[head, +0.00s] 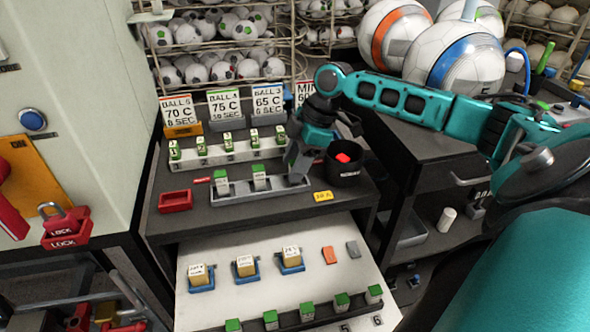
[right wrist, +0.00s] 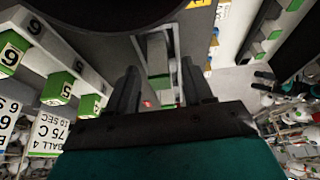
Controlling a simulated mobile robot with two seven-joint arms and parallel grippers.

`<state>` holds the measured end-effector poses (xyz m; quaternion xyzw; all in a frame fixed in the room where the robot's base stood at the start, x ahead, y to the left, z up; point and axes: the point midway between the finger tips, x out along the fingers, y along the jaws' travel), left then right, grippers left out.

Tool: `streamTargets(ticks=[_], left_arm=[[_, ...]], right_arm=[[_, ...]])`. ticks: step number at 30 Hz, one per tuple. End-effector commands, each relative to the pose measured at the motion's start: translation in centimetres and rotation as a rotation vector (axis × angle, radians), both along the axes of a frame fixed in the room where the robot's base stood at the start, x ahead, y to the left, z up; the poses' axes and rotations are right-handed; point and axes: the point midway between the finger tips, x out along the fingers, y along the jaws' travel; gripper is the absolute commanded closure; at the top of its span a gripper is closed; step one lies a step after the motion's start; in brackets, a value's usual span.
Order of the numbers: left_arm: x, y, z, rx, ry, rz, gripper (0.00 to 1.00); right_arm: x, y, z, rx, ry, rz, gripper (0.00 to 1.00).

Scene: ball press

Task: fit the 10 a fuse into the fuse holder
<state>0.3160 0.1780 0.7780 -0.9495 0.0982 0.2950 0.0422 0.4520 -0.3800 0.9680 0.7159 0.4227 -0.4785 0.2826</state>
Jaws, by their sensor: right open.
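A small yellow piece (head: 323,196) with dark lettering, perhaps reading 10 A, lies on the dark bench top in front of a round black bin (head: 345,175). I cannot tell whether it is the fuse or a label. A red piece (head: 343,158) shows in the bin's mouth. No part is clearly readable as the fuse holder. My right gripper (head: 297,178) points down at the right end of a grey rack (head: 233,193), left of the bin. In the right wrist view, its fingers (right wrist: 162,88) are apart, with a pale block with green (right wrist: 157,55) between or beyond them. My left gripper is out of view.
White blocks with green tops stand in the rack and in a pale rack (head: 215,156) behind it. A red tray (head: 175,200) sits at left. The open drawer (head: 265,292) holds tan blocks, an orange piece (head: 330,254) and a grey piece (head: 353,248). Sign cards (head: 225,103) stand behind.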

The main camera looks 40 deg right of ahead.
Motion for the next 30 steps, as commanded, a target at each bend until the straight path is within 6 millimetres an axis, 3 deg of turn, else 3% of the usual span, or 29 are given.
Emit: streamTargets(ticks=[7, 23, 30], left_arm=[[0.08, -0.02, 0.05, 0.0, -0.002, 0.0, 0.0], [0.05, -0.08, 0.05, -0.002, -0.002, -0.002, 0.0], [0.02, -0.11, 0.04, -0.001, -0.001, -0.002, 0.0]], right_arm=[[0.02, 0.07, -0.18, 0.0, 0.0, 0.0, 0.5], [0.01, 0.05, -0.14, 0.0, 0.0, 0.0, 1.0], [0.02, 0.05, -0.11, 0.0, 0.0, 0.0, 1.0]])
